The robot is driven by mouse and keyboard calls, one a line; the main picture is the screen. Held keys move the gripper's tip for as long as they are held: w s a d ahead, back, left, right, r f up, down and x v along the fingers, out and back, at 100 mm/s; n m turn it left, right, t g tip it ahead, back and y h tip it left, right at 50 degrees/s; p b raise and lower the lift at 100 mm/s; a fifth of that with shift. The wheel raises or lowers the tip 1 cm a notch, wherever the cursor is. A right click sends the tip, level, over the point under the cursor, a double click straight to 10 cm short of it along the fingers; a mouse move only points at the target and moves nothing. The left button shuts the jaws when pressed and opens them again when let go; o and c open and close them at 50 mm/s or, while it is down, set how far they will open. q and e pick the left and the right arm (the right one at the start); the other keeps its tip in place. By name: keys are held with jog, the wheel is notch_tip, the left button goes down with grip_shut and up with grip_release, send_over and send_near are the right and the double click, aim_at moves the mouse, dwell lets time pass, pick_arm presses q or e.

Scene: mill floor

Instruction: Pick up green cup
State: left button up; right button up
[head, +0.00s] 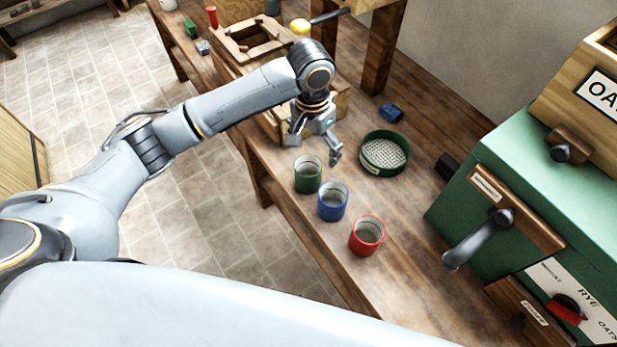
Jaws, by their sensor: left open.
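The green cup (308,175) stands upright on the wooden bench near its left edge. A blue cup (332,202) and a red cup (367,236) stand in a diagonal row beside it, toward the lower right. My left gripper (314,155) is open and empty, pointing down just above and behind the green cup. Its fingers are spread, one on the left and one reaching to the right. I cannot tell whether a finger touches the cup. My right gripper does not show.
A round green sieve (384,153) sits right of the gripper, with a small blue object (391,112) behind it. A green mill machine (545,190) with a crank handle (478,238) fills the right side. A wooden frame (250,40) stands at the back.

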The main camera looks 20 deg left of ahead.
pick_arm(q)
jog(key=w+a+r, duration=0.1)
jog(key=a, duration=0.1)
jog(key=p, duration=0.1)
send_near(308, 171)
jog(key=s, duration=0.1)
jog(key=s+d, duration=0.1)
jog(key=shift+s+d, duration=0.2)
jog(key=shift+s, duration=0.1)
jog(key=f, duration=0.2)
jog(key=f+p, duration=0.1)
jog(key=f, duration=0.2)
jog(key=shift+s+a+p, duration=0.1)
jog(key=shift+s+p, duration=0.1)
jog(key=shift+p, duration=0.1)
jog(key=shift+f, duration=0.2)
jog(key=c, duration=1.3)
jog(key=shift+c, duration=0.5)
jog(key=shift+r, duration=0.15)
